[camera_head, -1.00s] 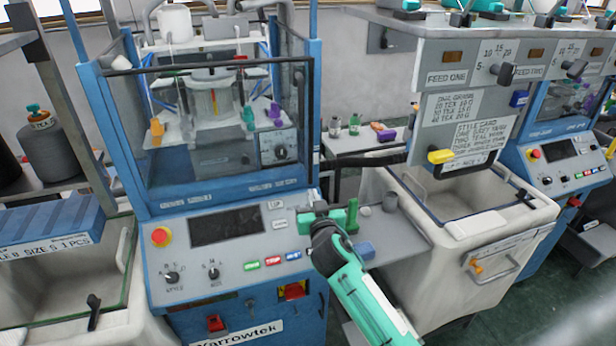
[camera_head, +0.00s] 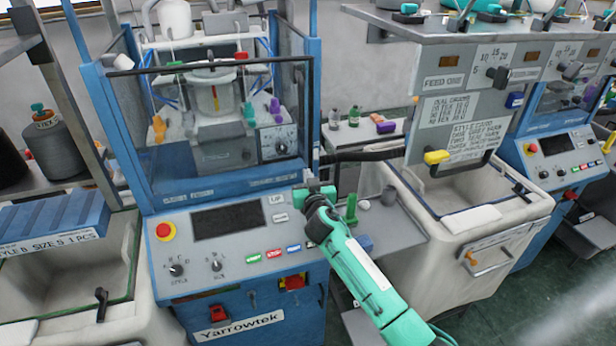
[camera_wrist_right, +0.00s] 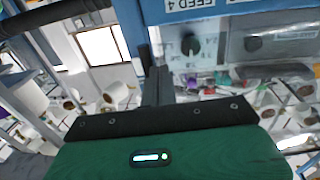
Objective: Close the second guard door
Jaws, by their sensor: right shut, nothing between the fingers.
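The nearer blue knitting machine has a clear front guard door (camera_head: 215,170) with a black top rail, in front of the knitting head. I cannot tell from this angle whether it is fully closed. A second blue machine at the far right has a clear guard (camera_head: 570,97), partly cut off by the feed panel and frame edge. My right gripper (camera_head: 315,188) is shut and empty, near the right end of the nearer machine's console, apart from the door as far as I can tell. In the right wrist view its dark fingers (camera_wrist_right: 155,75) point toward a blue-framed panel. My left gripper is not in view.
A grey feed panel (camera_head: 465,75) with a yellow handle hangs above a pale bin (camera_head: 480,215) on the right. A small grey shelf (camera_head: 400,225) holds a green piece and a blue block. A red stop button (camera_head: 165,231) sits on the console's left. A blue box (camera_head: 55,220) stands at left.

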